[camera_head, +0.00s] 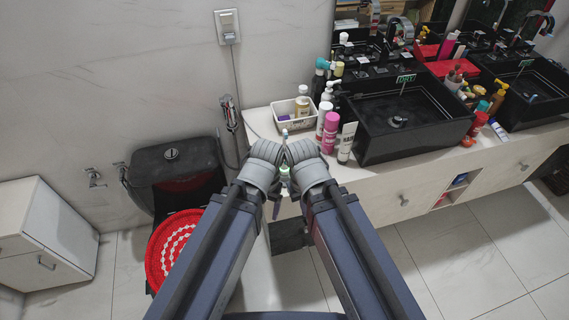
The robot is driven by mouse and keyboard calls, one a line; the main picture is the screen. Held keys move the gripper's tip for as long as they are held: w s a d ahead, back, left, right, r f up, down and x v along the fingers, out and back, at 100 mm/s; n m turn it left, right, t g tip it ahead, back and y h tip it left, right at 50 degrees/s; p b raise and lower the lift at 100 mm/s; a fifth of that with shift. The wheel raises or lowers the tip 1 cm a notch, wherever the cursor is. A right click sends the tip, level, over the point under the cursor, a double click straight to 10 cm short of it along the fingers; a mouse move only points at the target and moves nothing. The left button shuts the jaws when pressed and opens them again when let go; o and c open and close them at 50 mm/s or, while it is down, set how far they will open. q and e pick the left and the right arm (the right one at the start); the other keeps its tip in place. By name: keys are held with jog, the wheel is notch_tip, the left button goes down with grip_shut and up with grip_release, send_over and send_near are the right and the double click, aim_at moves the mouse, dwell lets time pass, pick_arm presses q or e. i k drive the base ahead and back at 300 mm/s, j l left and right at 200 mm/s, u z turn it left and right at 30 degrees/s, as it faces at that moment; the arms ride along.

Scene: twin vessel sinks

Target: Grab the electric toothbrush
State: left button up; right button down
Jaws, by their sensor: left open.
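A slim, upright item with a pale tip and a greenish lower part, seemingly the electric toothbrush (284,172), shows in the narrow gap between my two wrists in the head view. Its lower end is partly hidden. My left gripper (277,192) is open beside it, on its left. I cannot tell whether its fingers touch it. My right gripper (291,190) is close on the other side, mostly hidden by its own wrist, so its jaws cannot be made out.
The white counter (379,190) carries a white basket (292,124) of bottles, a pink bottle (330,132) and a white tube (347,143) just beyond my wrists. Black vessel sinks (410,142) stand to the right. A toilet with a red lid cover (168,245) is at left.

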aim_at(283, 169)
jog(key=k+z, duration=0.2)
jog(key=z, duration=0.2)
jog(key=k+z, duration=0.2)
jog(key=z, duration=0.15)
jog(key=k+z, duration=0.2)
jog(key=z, duration=0.2)
